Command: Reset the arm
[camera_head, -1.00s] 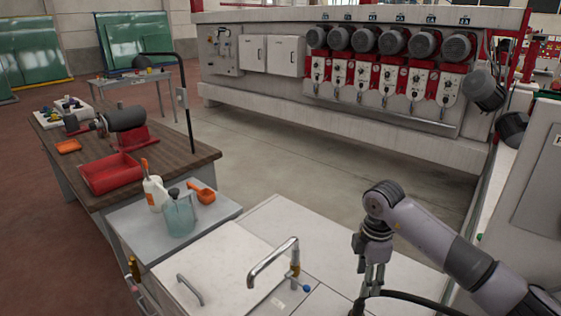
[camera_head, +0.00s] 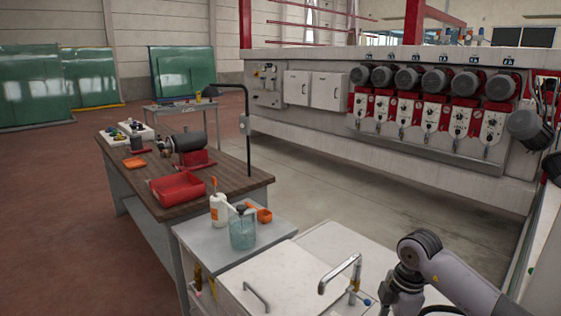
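My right arm comes in from the lower right of the head view. My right gripper (camera_head: 402,303) points down over the front right of the white-topped cabinet, near the metal tap (camera_head: 342,275). Its fingers are mostly cut off by the bottom edge, so I cannot tell whether it is open or shut. My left arm and gripper are not in view.
A wooden workbench (camera_head: 240,178) at left carries a red tray (camera_head: 177,187) and a bench grinder (camera_head: 188,142). A spray bottle (camera_head: 243,230), a white bottle (camera_head: 218,210) and an orange scoop (camera_head: 262,214) stand nearer. The long edging machine (camera_head: 330,135) spans the back. Floor between is clear.

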